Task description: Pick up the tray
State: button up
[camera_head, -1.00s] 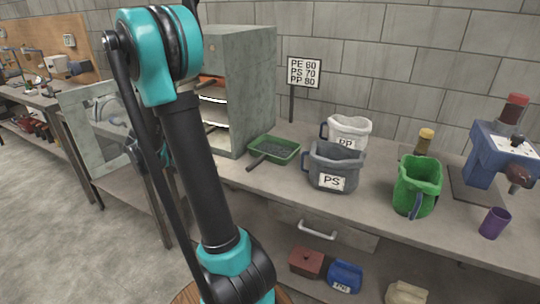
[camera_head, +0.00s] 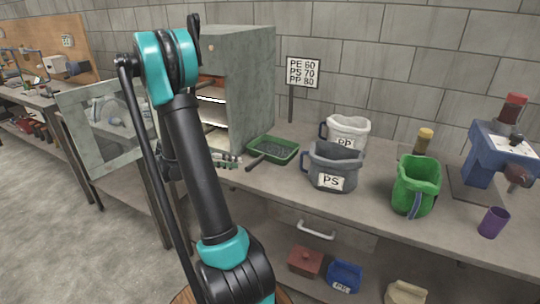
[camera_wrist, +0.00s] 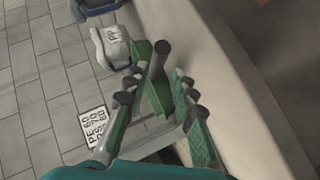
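The green tray (camera_head: 288,157) sits on the workbench in front of the grey oven-like cabinet, with dark grey material inside. Its dark handle (camera_head: 256,160) points toward the front left. My gripper (camera_head: 232,161) is partly hidden behind my arm, with its fingertips just left of the handle. In the wrist view, my gripper (camera_wrist: 158,88) is open, with a finger on each side. The tray (camera_wrist: 153,98) and the dark handle (camera_wrist: 158,62) show between and beyond the fingertips. I see no clear contact.
The grey cabinet (camera_head: 247,90) stands behind the tray, with its door (camera_head: 105,125) swung open at left. Right of the tray are the PS container (camera_head: 335,168), PP container (camera_head: 347,130), green container (camera_head: 416,185) and purple cup (camera_head: 494,222). A sign (camera_head: 303,72) stands behind.

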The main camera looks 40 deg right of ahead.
jog(key=shift+x, duration=3.25)
jog(key=shift+s, duration=0.1)
jog(key=shift+c, duration=0.3)
grip_shut()
